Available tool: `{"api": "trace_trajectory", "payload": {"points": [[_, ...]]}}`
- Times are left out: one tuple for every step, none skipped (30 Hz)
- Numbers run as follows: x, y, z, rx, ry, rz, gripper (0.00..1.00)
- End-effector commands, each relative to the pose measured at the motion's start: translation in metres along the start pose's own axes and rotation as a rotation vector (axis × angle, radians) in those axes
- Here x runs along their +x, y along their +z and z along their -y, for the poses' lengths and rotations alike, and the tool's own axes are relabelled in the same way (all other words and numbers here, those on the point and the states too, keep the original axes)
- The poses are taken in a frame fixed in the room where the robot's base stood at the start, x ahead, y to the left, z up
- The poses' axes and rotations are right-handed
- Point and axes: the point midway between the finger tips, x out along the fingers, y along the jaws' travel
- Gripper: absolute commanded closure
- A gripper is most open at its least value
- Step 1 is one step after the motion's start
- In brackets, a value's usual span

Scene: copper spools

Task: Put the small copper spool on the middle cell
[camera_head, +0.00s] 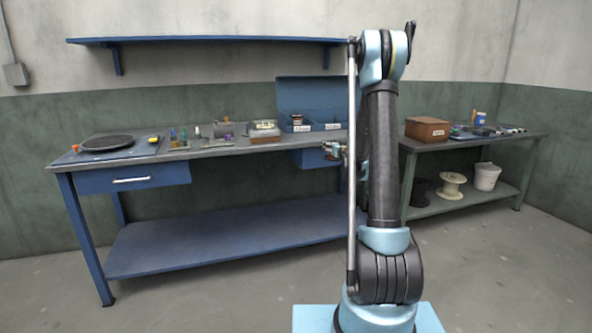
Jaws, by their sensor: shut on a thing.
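My gripper (334,150) shows small and partly behind my own arm, in front of the blue bench's right part. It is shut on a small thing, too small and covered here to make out. A blue open-fronted rack (312,92) stands at the back right of the bench, with white labels on its front edge. A small dark and copper-coloured spool (296,118) sits in its left part. My arm hides the rack's right side, and I cannot tell its cells apart clearly.
The blue bench (215,150) holds a dark round plate (106,143), several small tools and bottles, and a small box (264,131). A second bench at right carries a brown box (427,128); a cream spool (452,185) and white bucket (487,176) stand below. A blue shelf (205,39) hangs above.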

Motion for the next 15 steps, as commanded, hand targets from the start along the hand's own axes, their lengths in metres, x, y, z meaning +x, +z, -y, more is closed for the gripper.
{"api": "trace_trajectory", "payload": {"points": [[0.003,0.011,0.002,0.0,0.019,-0.002,0.67],[0.003,0.016,0.002,0.0,0.033,-0.004,0.67],[0.004,0.023,0.002,0.0,0.05,-0.005,0.67],[0.004,0.028,0.002,0.0,0.063,-0.007,0.67],[0.004,0.032,0.003,0.0,0.074,-0.008,0.67],[0.004,0.038,0.003,0.0,0.087,-0.01,0.67],[0.004,0.041,0.003,0.0,0.098,-0.011,0.67],[0.004,0.044,0.004,0.0,0.106,-0.011,0.67],[0.004,0.048,0.004,-0.001,0.117,-0.012,0.67],[0.004,0.05,0.004,0.0,0.123,-0.013,0.67],[0.004,0.052,0.005,-0.001,0.128,-0.014,0.67],[0.003,0.054,0.005,-0.001,0.134,-0.015,0.67],[0.003,0.055,0.006,-0.001,0.138,-0.016,0.67],[0.003,0.055,0.006,0.0,0.141,-0.017,0.67],[0.003,0.056,0.006,0.0,0.143,-0.019,0.67]]}}
